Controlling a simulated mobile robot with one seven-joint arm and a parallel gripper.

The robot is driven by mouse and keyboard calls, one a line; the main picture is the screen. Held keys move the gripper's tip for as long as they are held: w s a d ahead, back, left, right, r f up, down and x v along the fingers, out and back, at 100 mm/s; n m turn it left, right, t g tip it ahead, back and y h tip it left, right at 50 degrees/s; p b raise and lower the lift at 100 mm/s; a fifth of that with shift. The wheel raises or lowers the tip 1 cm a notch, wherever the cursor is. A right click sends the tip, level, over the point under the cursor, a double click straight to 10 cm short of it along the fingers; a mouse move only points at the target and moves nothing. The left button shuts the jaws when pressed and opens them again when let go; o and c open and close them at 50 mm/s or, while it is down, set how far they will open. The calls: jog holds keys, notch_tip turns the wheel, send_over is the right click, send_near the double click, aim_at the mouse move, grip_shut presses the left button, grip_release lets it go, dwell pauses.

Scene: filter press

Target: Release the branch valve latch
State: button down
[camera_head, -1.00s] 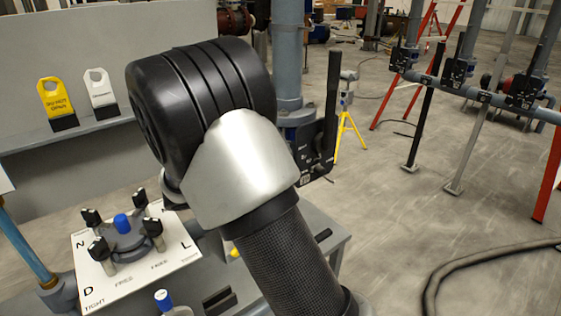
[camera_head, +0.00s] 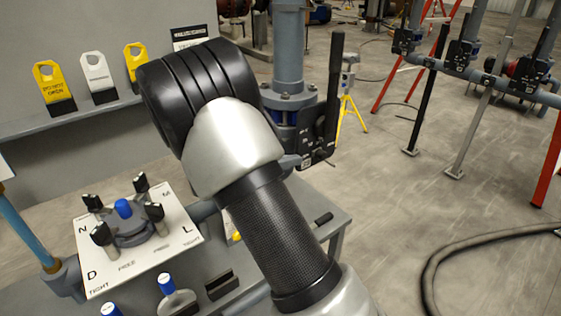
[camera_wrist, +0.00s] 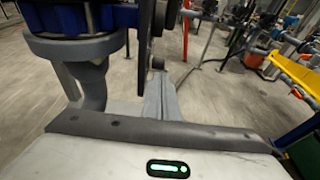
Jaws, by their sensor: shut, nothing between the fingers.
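The branch valve (camera_head: 290,103) stands on a grey vertical pipe right of my arm in the head view, with a blue part under its flange. Its long black lever (camera_head: 335,90) stands upright, with a black bracket (camera_head: 312,143) at its foot. I cannot make out the latch clearly. In the wrist view the valve flange (camera_wrist: 75,47) is at upper left and the dark lever (camera_wrist: 142,45) runs upright near the middle. My gripper (camera_wrist: 158,68) is shut and empty, close beside the lever; I cannot tell if they touch. My arm hides it in the head view.
A white board (camera_head: 150,265) with a multi-knob fitting lies on the grey bench at left. Yellow and white tags (camera_head: 95,72) stand on a ledge behind. More levered valves (camera_head: 465,55) sit on a rack at right. A hose (camera_head: 450,262) lies on open floor.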

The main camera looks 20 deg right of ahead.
aim_at(321, 152)
jog(key=x, duration=0.7)
jog(key=shift+d+p, duration=0.25)
jog(key=shift+p, duration=0.1)
jog(key=d, duration=0.1)
jog(key=w+d, duration=0.1)
jog(key=d, duration=0.1)
jog(key=shift+w+b, duration=0.1)
jog(key=shift+b, duration=0.3)
jog(key=shift+r, duration=0.1)
jog(key=shift+a+r+p, duration=0.15)
jog(key=shift+a+p, duration=0.15)
jog(key=v, duration=1.3)
jog(key=shift+a, duration=0.3)
